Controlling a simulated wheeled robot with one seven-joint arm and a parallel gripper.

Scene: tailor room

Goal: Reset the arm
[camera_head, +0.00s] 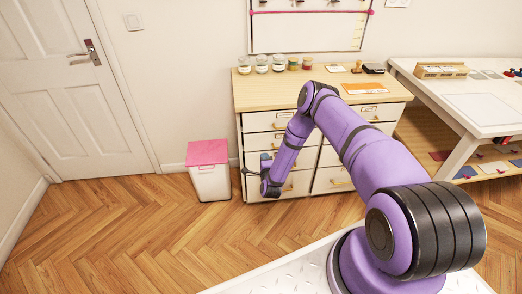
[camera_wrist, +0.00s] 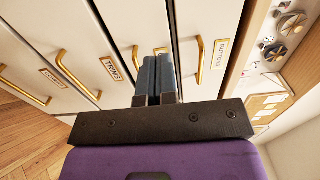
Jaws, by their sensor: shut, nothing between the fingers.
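My purple arm reaches forward over the floor, bent at the elbow, with its end hanging low in front of the drawer cabinet (camera_head: 323,95). My gripper (camera_head: 247,171) is beside the cabinet's lower left drawers in the head view. In the wrist view my gripper (camera_wrist: 157,60) shows two dark fingers pressed together with nothing between them. They point toward white drawer fronts (camera_wrist: 140,22) with brass handles. One drawer label reads "TRIMS" (camera_wrist: 111,69) and another reads "BUTTONS" (camera_wrist: 217,53). Whether the fingers touch a drawer front I cannot tell.
A white bin with a pink lid (camera_head: 208,153) stands left of the cabinet, near my gripper. Several jars (camera_head: 262,65) line the cabinet top. A white work table (camera_head: 476,103) stands at right. The wooden floor (camera_head: 130,225) at left is clear before a closed door (camera_head: 62,80).

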